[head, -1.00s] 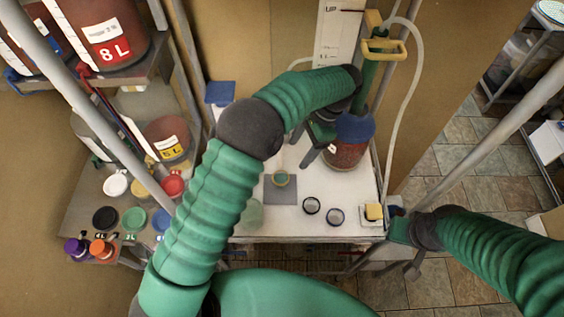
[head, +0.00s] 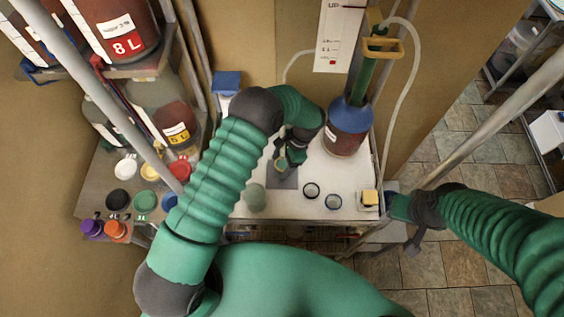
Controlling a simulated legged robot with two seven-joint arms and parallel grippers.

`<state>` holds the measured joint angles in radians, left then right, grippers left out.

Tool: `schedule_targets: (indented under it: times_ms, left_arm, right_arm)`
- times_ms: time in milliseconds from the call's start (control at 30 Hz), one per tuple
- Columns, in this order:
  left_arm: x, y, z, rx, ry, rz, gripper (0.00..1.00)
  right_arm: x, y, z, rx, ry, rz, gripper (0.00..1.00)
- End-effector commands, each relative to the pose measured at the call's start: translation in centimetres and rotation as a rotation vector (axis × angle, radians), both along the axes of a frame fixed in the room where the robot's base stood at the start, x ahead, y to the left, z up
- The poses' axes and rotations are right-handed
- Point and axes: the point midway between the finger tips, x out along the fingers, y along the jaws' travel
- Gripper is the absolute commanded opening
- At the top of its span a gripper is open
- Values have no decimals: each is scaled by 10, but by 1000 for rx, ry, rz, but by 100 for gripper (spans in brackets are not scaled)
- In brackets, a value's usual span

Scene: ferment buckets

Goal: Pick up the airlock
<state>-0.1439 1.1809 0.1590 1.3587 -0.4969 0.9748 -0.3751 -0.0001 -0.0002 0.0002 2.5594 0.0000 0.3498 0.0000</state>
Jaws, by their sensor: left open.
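My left gripper (head: 288,157) is open and points down over the grey mat (head: 283,181) on the white bench. A small round teal and yellowish item (head: 281,163), which may be the airlock, is between or just under its fingers and partly hidden. I cannot tell whether they touch it. Two small dark-rimmed rings, one nearer the mat (head: 311,190) and one farther right (head: 333,201), lie on the bench. A pale green translucent round item (head: 255,197) is left of them. My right gripper (head: 408,225) is off the bench's right edge; its jaws are unclear.
A brown jar with a blue top (head: 346,127) stands right behind my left gripper, with a green tube and hose rising from it. A yellow sponge-like block (head: 371,197) sits at the front right corner. Coloured caps and large jars fill the left shelf.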

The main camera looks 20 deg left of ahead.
Motion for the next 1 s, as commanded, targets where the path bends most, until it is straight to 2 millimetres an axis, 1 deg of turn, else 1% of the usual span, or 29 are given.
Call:
schedule_targets:
  times_ms: [33,100,233,267,700,733,1000]
  left_arm:
    - [-1,1,-3,0,0,0,68]
    - [-1,2,-6,0,0,0,68]
    - [0,2,-7,0,0,0,68]
    - [0,2,-7,0,0,0,65]
    - [0,2,-6,0,0,0,7]
    - [0,2,-6,0,0,0,4]
    - [0,2,-5,0,0,0,4]
  right_arm:
    - [0,0,3,0,1,0,0]
    - [0,0,2,0,1,0,0]
    - [0,0,1,0,1,0,0]
    - [0,0,1,0,1,0,0]
    - [0,0,1,0,1,0,0]
    - [0,0,1,0,1,0,0]
    - [0,0,1,0,1,0,0]
